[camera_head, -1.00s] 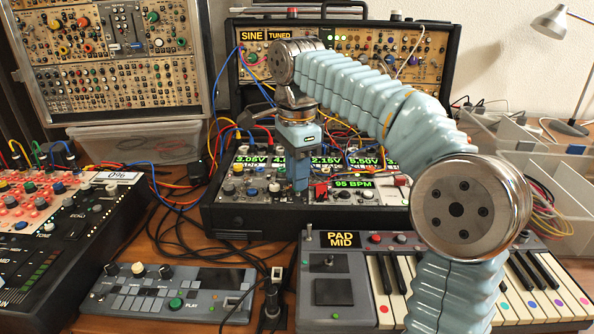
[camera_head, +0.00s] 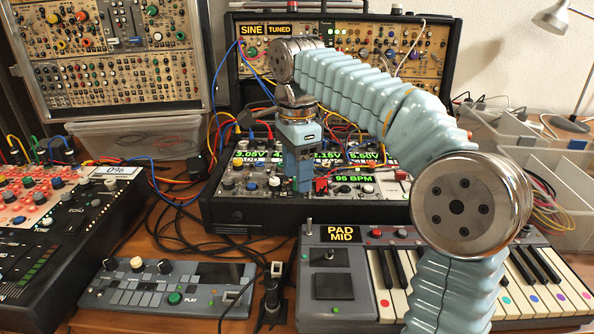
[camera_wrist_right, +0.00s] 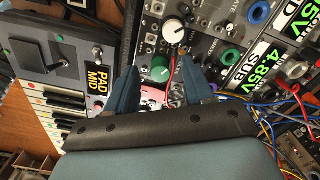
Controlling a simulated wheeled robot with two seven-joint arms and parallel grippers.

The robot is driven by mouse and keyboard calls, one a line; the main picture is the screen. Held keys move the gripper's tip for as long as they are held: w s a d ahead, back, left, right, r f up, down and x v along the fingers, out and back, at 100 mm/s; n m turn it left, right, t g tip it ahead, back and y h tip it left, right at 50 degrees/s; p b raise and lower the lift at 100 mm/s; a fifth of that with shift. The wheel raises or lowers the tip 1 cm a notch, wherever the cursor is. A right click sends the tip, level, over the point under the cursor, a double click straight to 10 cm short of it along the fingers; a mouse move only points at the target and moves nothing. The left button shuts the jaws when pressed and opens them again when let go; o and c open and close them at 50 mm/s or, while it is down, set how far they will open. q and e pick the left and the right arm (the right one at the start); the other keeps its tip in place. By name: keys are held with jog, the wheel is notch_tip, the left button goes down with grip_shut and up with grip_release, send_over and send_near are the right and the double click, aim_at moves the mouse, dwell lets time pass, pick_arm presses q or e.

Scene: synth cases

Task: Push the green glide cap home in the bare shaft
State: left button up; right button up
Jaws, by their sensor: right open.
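The green cap (camera_wrist_right: 160,68) shows in the right wrist view on the dark module panel, between my fingertips. I cannot tell how deep it sits or see the shaft under it. My right gripper (camera_wrist_right: 158,66) is open, with one blue finger on each side of the cap and no clear contact. In the head view my right gripper (camera_head: 298,188) points down at the lower modular case (camera_head: 300,216), and its fingers hide the cap there. A small brass-coloured post (camera_wrist_right: 182,51) shows by the right fingertip. My left gripper is out of view.
A white knob (camera_wrist_right: 174,30) stands close beyond the cap. Patch cables (camera_wrist_right: 262,115) and jacks crowd the right of the wrist view. The keyboard (camera_head: 385,235) and a small grey controller (camera_head: 168,289) lie in front of the case.

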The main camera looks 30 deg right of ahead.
notch_tip(320, 180, up, 7)
jog(key=shift+f+p, duration=0.15)
jog(key=shift+p, duration=0.65)
jog(key=shift+r, duration=0.3)
